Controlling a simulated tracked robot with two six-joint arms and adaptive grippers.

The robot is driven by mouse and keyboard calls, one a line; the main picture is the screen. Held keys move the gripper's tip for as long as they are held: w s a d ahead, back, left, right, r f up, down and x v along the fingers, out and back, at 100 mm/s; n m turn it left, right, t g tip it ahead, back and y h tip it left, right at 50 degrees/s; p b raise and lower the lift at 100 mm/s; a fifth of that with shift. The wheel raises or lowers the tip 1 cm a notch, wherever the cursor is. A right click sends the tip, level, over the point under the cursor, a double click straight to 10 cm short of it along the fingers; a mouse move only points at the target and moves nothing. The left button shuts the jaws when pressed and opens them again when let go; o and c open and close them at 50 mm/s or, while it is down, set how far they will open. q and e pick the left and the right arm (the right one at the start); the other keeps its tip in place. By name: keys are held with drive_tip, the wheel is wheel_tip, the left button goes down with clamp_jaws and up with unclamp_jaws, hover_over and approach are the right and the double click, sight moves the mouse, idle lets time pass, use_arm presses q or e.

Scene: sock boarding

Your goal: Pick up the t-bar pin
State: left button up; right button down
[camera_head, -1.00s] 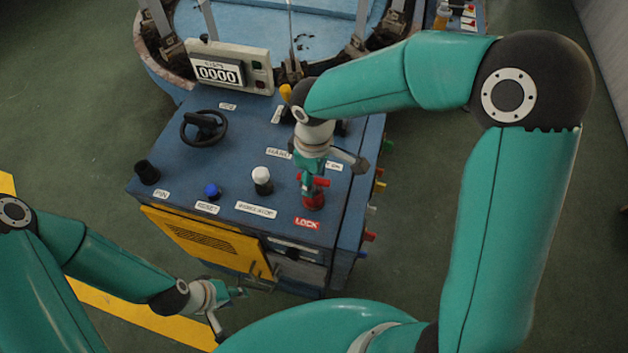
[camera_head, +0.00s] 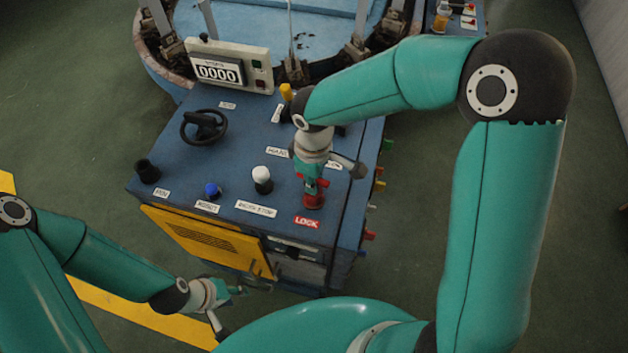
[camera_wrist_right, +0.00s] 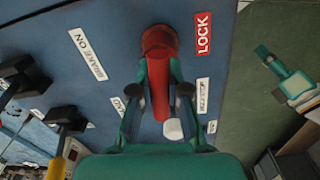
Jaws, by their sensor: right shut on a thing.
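The red t-bar pin (camera_head: 314,200) stands at the LOCK label on the front right of the blue machine top. In the right wrist view, the red pin (camera_wrist_right: 159,85) runs up between my fingers, with its round red end (camera_wrist_right: 158,40) beside the LOCK label. My right gripper (camera_head: 311,182) is shut on the red pin from above; it also shows in the right wrist view (camera_wrist_right: 160,92). The gripper partly hides the pin's crossbar. My left gripper (camera_head: 236,290) hangs low in front of the machine, apart from it; its jaw opening is too small to read.
A white-topped knob (camera_head: 262,180), a blue button (camera_head: 212,191) and a black knob (camera_head: 147,171) stand left of the pin. A black handwheel (camera_head: 204,127) and a counter box (camera_head: 228,66) are behind.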

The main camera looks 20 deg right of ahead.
wheel_tip(320, 180, up, 27)
drive_tip(key=p, duration=0.6)
drive_tip(key=shift+p, duration=0.4)
idle(0.7)
